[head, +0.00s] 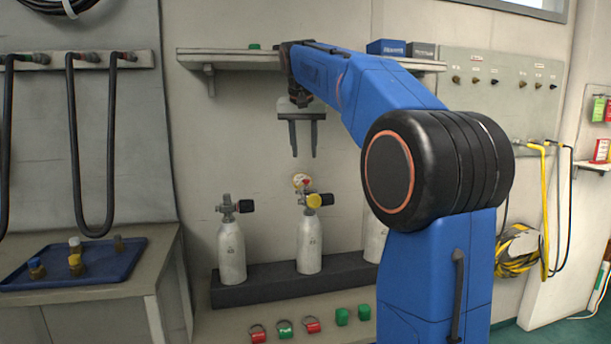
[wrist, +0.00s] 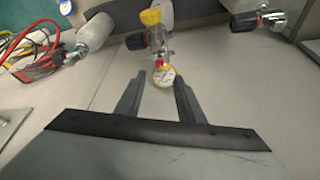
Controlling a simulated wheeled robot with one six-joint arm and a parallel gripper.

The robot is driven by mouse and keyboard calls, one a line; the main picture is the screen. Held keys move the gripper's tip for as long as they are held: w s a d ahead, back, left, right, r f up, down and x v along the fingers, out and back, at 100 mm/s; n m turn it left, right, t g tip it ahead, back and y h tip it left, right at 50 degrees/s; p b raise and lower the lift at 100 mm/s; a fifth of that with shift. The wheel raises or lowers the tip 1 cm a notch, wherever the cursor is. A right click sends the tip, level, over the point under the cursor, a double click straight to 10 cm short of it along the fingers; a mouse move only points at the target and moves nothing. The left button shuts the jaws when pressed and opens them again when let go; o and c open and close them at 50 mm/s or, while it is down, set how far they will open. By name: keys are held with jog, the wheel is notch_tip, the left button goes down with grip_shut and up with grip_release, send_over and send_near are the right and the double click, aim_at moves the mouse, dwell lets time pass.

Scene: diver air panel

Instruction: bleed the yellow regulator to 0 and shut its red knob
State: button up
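The yellow regulator (head: 314,200) sits on top of the middle white cylinder (head: 309,245), with a small round gauge (head: 301,181) above it. In the wrist view the regulator's yellow end (wrist: 151,17) is at the top and its white-faced gauge (wrist: 163,77) shows between my fingertips. Small red parts (wrist: 170,56) show beside the gauge; I cannot tell which is the knob. The gauge reading is too small to read. My gripper (head: 303,154) points down above the regulator, open and empty. It also shows in the wrist view (wrist: 160,80). It appears apart from the regulator.
A left cylinder (head: 231,252) with a black-knobbed valve stands beside it; a third is partly hidden by my arm. A dark rack (head: 240,292) holds them. Red and green tags (head: 285,328) lie in front. A blue tray (head: 110,268) with fittings is left. A shelf (head: 225,60) is above.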

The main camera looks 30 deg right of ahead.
aim_at(306, 180)
jog(key=x, duration=0.9)
jog(key=shift+d+f, duration=0.1)
jog(key=shift+f, duration=0.25)
grip_shut()
